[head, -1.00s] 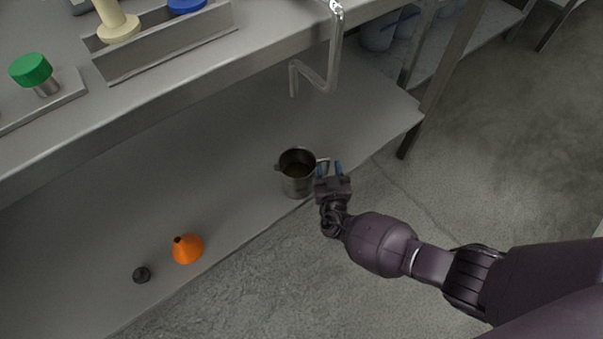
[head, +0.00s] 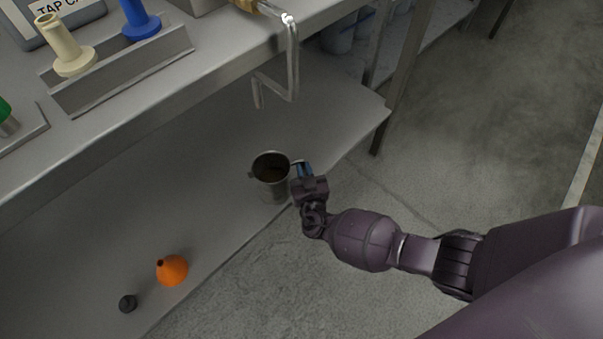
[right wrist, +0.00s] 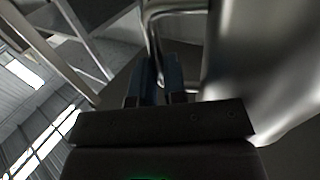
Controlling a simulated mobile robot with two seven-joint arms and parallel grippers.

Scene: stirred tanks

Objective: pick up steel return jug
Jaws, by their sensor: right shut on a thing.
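The steel jug (head: 272,180) is upright with a dark inside, at the front edge of the lower shelf (head: 190,190) in the head view. I cannot tell whether its base touches the shelf. My right gripper (head: 304,170) is at the jug's right side, shut on its handle. In the right wrist view the blue fingers (right wrist: 155,80) close on the handle (right wrist: 152,40), and the jug's shiny wall (right wrist: 265,60) fills the right side. My left gripper is not in view.
A bent steel pipe (head: 292,60) hangs down above and behind the jug. A table leg (head: 403,80) stands to the right. The floor in front is clear.

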